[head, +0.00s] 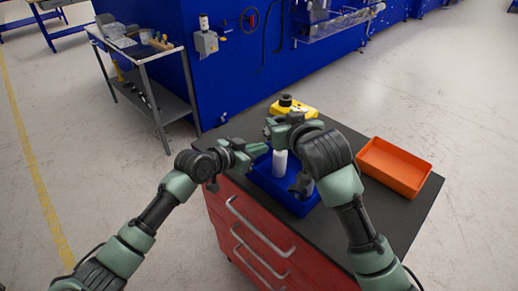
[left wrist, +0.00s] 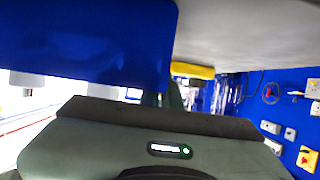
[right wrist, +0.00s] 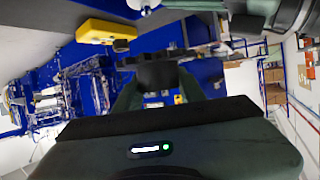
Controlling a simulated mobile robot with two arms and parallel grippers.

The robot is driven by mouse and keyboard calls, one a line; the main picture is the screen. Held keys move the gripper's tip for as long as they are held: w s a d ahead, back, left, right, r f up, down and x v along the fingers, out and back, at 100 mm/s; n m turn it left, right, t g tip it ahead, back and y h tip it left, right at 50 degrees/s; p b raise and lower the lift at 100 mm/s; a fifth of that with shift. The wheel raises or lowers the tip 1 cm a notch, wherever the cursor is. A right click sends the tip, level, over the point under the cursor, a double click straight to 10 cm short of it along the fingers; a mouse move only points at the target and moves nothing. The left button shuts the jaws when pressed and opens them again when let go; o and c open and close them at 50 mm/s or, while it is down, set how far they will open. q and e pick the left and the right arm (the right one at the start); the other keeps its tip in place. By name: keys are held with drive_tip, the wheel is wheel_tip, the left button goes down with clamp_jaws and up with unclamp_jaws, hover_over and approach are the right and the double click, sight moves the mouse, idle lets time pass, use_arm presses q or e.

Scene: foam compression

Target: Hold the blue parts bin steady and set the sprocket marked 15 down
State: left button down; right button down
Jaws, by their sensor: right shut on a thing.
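The blue parts bin (head: 261,183) stands on the dark top of a red drawer cabinet. A blue wall (left wrist: 90,40), which looks like the bin's, fills the upper left of the left wrist view. My left gripper (head: 254,150) is at the bin's far left rim; its fingertips are mostly hidden, so its grip is unclear. My right gripper (head: 270,128) is above the far end of the bin. In the right wrist view it is shut on a dark toothed piece (right wrist: 150,62), seen nearly edge-on, apparently the sprocket. Its mark is not readable.
A white cylinder (head: 280,163) stands in the bin. A yellow box (head: 298,108) with a dark knob is behind the grippers. An orange tray (head: 425,172) lies at the right of the cabinet top. A grey side table (head: 150,52) stands at the back left.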

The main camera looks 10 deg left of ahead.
idle(0.5)
wheel_tip(320, 180, up, 5)
drive_tip(key=n+y, duration=0.1)
drive_tip(key=y, duration=0.1)
drive_tip(key=shift+n+g, duration=0.3)
wheel_tip(320, 180, down, 9)
drive_tip(key=shift+r, duration=0.1)
drive_tip(key=shift+f, duration=0.65)
drive_tip(key=c, duration=0.9)
unclamp_jaws()
drive_tip(key=shift+f, duration=0.1)
drive_tip(key=shift+o, duration=0.2)
